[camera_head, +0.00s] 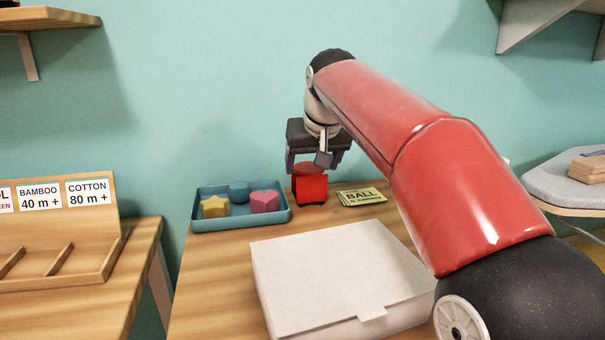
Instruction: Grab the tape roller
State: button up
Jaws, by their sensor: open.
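A small red object (310,188), which looks like the tape roller, stands on the wooden table (215,275) near its back edge. My gripper (317,168) is above it, pointing down, with its dark fingers apart. The fingers hang to the left and right of the red object's top. I cannot tell how far they reach down around it, or whether they touch it. Part of the red object's top is hidden by the gripper.
A blue tray (241,220) with yellow, blue and pink shapes stands left of the red object. A white box (335,265) fills the table's front. A label rack (60,240) is at left, an ironing board (570,188) at right.

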aim_at(308, 180)
jog(key=shift+w+f, duration=0.15)
jog(key=shift+w, duration=0.2)
jog(key=x, duration=0.7)
jog(key=shift+w+f, duration=0.15)
jog(key=shift+w, duration=0.1)
jog(key=c, duration=0.9)
